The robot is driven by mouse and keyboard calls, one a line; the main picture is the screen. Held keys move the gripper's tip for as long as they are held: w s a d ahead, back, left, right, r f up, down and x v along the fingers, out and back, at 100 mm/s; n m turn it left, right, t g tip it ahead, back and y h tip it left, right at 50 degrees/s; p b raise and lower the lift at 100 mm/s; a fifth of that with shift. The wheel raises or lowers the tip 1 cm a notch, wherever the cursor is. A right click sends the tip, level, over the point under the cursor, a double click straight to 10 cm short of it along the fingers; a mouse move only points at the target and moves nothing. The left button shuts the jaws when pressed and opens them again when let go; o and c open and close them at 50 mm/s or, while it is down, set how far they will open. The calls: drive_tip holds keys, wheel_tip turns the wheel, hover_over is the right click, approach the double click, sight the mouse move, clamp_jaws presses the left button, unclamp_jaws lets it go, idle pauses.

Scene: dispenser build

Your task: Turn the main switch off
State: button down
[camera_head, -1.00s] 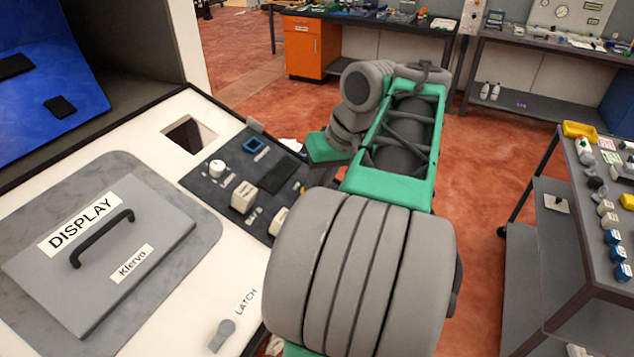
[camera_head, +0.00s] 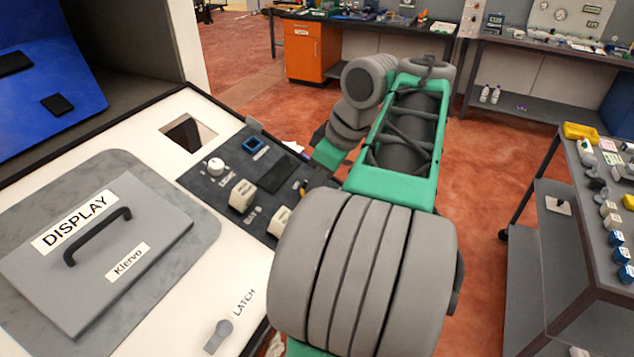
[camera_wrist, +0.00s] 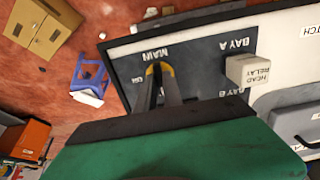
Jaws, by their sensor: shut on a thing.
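The main switch (camera_wrist: 160,69) shows in the wrist view as a small yellow-edged part beside the upside-down MAIN label, on the dark control panel (camera_wrist: 205,55). My gripper (camera_wrist: 158,80) is over it, its dark fingers close together and shut on the switch. The fingers cover most of the switch, so its lever position cannot be told. In the head view the dark panel (camera_head: 215,187) lies on the white console top, and my gripper (camera_head: 308,184) reaches its far right edge, mostly hidden behind my arm.
A white HEAD RELAY block (camera_wrist: 248,70) stands near the fingers. The panel also carries a white knob (camera_head: 215,166), a blue square socket (camera_head: 255,142) and a second white block (camera_head: 280,221). A DISPLAY cover (camera_head: 100,250) and LATCH lever (camera_head: 220,333) lie left. A parts cart (camera_head: 570,225) stands right.

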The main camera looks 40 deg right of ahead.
idle(0.4)
drive_tip(key=c, duration=1.5)
unclamp_jaws()
drive_tip(key=shift+r, duration=0.1)
drive_tip(key=p+v, duration=0.4)
drive_tip(key=v, duration=0.3)
drive_tip(key=shift+s+r+p, duration=0.15)
drive_tip(key=shift+r+p, duration=0.1)
drive_tip(key=shift+p, duration=0.15)
